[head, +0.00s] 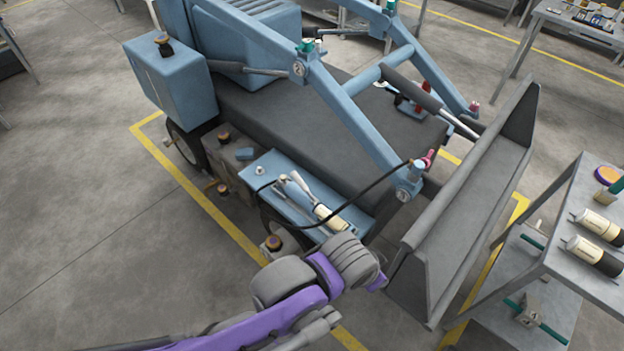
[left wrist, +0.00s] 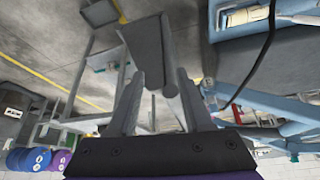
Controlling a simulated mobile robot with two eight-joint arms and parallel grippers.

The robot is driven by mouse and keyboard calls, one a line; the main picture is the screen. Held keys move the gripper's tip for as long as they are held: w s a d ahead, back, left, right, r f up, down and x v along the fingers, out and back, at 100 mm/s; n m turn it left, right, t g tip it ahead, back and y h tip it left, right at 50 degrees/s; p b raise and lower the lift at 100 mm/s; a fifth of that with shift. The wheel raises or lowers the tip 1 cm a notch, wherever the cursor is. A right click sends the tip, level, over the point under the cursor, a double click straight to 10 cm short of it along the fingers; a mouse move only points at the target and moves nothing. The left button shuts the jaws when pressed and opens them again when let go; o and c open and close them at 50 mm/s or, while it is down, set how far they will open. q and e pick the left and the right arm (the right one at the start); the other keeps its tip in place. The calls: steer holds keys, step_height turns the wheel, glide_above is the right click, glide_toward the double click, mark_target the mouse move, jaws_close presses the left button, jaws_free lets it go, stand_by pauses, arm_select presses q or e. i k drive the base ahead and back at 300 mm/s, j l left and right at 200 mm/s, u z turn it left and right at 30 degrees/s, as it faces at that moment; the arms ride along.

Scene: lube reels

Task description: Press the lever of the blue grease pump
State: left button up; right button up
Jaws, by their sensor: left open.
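A blue box-like panel (head: 335,190) on the side of the loader carries a pump-like tool with silver rods (head: 295,195) and a cream cartridge (head: 328,218). I cannot tell which rod is the lever. A black hose (head: 375,185) runs from it towards the loader arm's lower joint. In the left wrist view the cream cartridge (left wrist: 248,16) shows at the upper right, with the hose beside it. My left gripper (left wrist: 158,78) is open and empty, apart from the tool. In the head view my purple and grey left arm is in front of the panel; the fingers are mostly hidden. My right gripper is not in view.
The loader's grey bucket (head: 465,215) stands just right of my left wrist. A grey shelf table (head: 560,262) with cartridges (head: 598,225) is at the right edge. Drums (left wrist: 36,158) show in the left wrist view. Open floor (head: 70,200) lies to the left.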

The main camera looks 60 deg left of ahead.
mark_target(303, 186)
steer(key=u, duration=2)
steer(key=i+j, duration=0.7)
steer(key=j+z, duration=0.05)
